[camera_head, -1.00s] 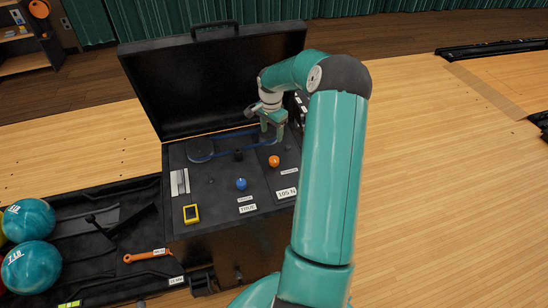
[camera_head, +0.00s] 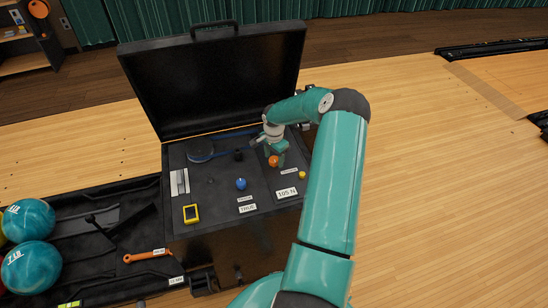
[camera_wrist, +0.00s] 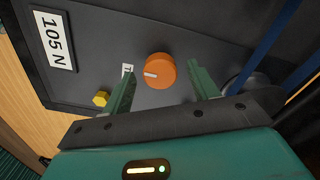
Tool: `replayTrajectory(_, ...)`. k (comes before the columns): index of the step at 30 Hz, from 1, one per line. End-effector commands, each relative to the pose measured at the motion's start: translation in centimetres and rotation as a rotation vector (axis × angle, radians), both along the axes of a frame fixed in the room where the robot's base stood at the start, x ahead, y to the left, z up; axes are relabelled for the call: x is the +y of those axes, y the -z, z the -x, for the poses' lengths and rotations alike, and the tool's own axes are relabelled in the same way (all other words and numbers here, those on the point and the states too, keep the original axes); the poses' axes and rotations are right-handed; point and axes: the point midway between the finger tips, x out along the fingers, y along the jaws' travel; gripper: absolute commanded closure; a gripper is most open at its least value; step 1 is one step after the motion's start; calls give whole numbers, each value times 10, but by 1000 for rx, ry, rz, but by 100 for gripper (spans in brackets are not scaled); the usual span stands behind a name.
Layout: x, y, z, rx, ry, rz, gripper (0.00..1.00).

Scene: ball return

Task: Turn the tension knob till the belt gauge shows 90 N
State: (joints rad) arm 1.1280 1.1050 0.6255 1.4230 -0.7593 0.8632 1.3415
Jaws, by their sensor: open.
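The orange tension knob (camera_head: 273,161) sits on the dark panel inside the open black case. In the wrist view the orange knob (camera_wrist: 159,70) shows a white pointer line and lies between my two fingers, with space on both sides. My gripper (camera_wrist: 160,85) is open and holds nothing; in the head view my gripper (camera_head: 275,150) is right at the knob. The gauge label reads 105 N in the head view (camera_head: 287,193) and in the wrist view (camera_wrist: 53,40). The blue belt (camera_head: 228,144) runs around a round pulley (camera_head: 200,149); in the wrist view the belt (camera_wrist: 275,40) passes at right.
A blue knob (camera_head: 241,184), a TRUE label (camera_head: 248,208) and a yellow device (camera_head: 191,214) are on the panel. A small yellow knob (camera_head: 302,175) is right of the orange knob. The raised lid (camera_head: 215,80) stands behind. An orange wrench (camera_head: 147,256) and teal balls (camera_head: 29,220) lie left.

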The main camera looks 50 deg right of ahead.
Motion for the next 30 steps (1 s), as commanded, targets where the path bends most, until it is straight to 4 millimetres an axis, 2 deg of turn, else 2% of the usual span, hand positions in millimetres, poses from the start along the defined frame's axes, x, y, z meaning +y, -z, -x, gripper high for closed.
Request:
replayTrajectory(9, 0, 3, 0, -1, 1, 0, 41)
replayTrajectory(16, 0, 3, 0, -1, 1, 0, 85)
replayTrajectory(30, 0, 2, -1, 0, -87, 3, 85)
